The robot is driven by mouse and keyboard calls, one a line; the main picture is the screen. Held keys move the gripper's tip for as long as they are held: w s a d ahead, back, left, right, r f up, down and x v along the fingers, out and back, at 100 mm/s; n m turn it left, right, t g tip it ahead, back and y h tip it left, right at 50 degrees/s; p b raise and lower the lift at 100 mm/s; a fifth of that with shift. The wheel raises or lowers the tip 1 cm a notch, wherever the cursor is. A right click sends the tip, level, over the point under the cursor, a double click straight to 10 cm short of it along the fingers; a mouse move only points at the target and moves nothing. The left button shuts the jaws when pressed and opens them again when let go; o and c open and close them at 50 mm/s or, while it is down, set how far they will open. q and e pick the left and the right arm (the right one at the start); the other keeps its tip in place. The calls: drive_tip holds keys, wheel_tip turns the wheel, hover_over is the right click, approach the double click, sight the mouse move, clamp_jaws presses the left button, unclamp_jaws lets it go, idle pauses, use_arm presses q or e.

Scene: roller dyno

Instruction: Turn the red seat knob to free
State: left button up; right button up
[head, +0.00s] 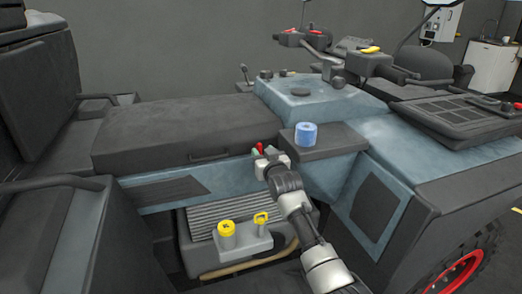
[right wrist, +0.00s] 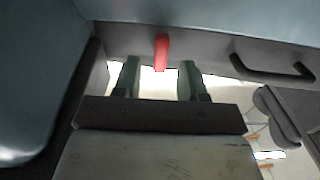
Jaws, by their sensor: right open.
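The red seat knob (head: 259,148) shows as a small red piece just beyond my right gripper (head: 262,156) in the head view, at the edge beneath the dark seat. In the right wrist view the red knob (right wrist: 162,52) hangs down from the panel edge, a little ahead of the open fingertips and between their lines. My right gripper (right wrist: 160,80) is open, its two green-grey fingers apart with nothing between them. Whether a finger touches the knob cannot be told. My left gripper is in neither view.
The dark seat (head: 180,135) has a handle (head: 209,156) on its front face. A blue roll (head: 306,133) stands on a dark ledge (head: 335,146) to the right. Below are yellow caps (head: 226,228) on a grey block. A wheel (head: 465,270) is at lower right.

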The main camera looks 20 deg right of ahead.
drive_tip(key=shift+w+a, duration=0.1)
drive_tip(key=shift+w, duration=0.9)
drive_tip(key=c, duration=0.7)
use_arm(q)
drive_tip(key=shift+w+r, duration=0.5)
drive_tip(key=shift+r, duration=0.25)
use_arm(e)
clamp_jaws()
